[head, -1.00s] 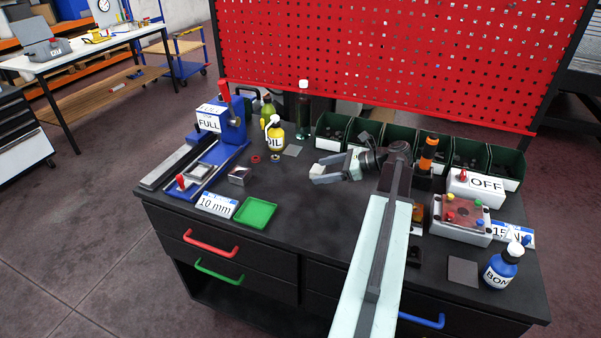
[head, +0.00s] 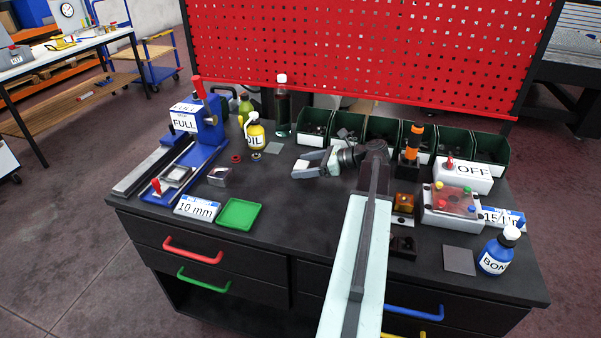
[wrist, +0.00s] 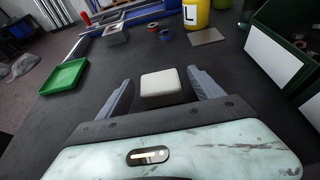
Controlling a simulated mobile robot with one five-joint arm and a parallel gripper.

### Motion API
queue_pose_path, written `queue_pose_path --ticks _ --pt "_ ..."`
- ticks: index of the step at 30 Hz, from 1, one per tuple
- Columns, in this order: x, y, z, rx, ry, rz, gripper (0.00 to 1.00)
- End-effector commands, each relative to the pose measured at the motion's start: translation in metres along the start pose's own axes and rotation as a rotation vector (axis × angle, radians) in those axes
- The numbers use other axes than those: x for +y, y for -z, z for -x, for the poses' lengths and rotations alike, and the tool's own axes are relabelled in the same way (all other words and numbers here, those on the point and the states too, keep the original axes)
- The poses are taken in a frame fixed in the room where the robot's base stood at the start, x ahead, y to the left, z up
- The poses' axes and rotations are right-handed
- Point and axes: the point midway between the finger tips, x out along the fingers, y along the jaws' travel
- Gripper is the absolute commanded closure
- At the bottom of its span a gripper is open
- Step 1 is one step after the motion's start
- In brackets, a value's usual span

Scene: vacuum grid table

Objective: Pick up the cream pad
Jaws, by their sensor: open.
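The cream pad (wrist: 161,87) is a small block with rounded corners on the dark table top. In the wrist view it lies between the two grey fingers of my gripper (wrist: 160,82), with a visible gap on each side. My gripper is open around it and does not appear to grip it. In the head view the pad (head: 301,168) shows pale at the fingertips of my gripper (head: 308,163). The pad's near edge is close to the gripper's palm in the wrist view.
A green tray (head: 239,214) and a blue clamp fixture (head: 196,160) stand to the left. A yellow oil bottle (head: 255,136) and a grey plate (head: 274,148) are behind. Green bins (head: 381,136) line the back. The table around the pad is clear.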

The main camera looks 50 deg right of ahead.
Motion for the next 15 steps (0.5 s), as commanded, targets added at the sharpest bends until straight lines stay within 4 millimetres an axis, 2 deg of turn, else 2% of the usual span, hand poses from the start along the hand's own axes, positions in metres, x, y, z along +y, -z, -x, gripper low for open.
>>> queue_pose_path --ticks 2,7,14,15 --pt "0.0001 0.0012 -0.0076 0.0 0.0 0.0 0.24" --pt "0.0001 -0.0003 -0.0069 0.0 0.0 0.0 0.24" --pt "0.0002 -0.0004 -0.007 0.0 0.0 0.0 0.88" --pt "0.0002 -0.0004 -0.007 0.0 0.0 0.001 0.89"
